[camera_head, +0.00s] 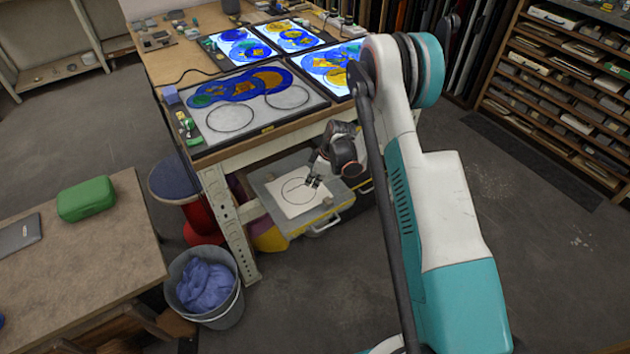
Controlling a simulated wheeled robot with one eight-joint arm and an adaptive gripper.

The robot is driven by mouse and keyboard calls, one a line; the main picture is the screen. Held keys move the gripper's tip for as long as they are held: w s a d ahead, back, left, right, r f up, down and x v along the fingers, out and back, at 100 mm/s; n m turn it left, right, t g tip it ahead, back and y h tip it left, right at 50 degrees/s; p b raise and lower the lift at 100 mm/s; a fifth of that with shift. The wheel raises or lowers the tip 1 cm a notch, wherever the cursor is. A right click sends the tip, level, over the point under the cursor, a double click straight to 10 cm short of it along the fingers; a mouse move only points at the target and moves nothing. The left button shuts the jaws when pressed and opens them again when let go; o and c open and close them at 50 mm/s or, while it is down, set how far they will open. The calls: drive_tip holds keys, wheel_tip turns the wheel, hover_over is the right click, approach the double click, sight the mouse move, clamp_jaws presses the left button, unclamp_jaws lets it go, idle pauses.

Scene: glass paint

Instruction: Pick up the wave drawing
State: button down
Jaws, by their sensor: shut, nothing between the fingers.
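A white sheet with a black circle drawn on it (290,207) lies flat on a grey case under the worktable. A short dark line shows inside the circle. It may be the wave drawing, but the line is too small to be sure. My gripper (313,183) is shut and empty, pointing down over the right part of the sheet. It covers part of the circle's right edge. I cannot tell whether the fingertips touch the paper.
The worktable's wooden edge (262,140) and metal leg (226,222) are close to my gripper. The grey case has a handle (322,225) in front. Painted panels cover the tabletop. A bucket with blue cloth (203,287) stands left. The floor at right (545,255) is clear.

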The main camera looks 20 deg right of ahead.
sight(315, 199)
drive_tip(key=b+x, duration=0.2)
drive_tip(key=x, duration=0.5)
drive_tip(key=shift+f, duration=0.1)
drive_tip(key=d, duration=0.1)
drive_tip(key=s+d+b, duration=0.1)
drive_tip(key=d+b, duration=0.1)
drive_tip(key=shift+s+d, duration=0.1)
drive_tip(key=shift+s, duration=0.25)
drive_tip(key=shift+s+d, duration=0.15)
drive_tip(key=shift+d, duration=0.1)
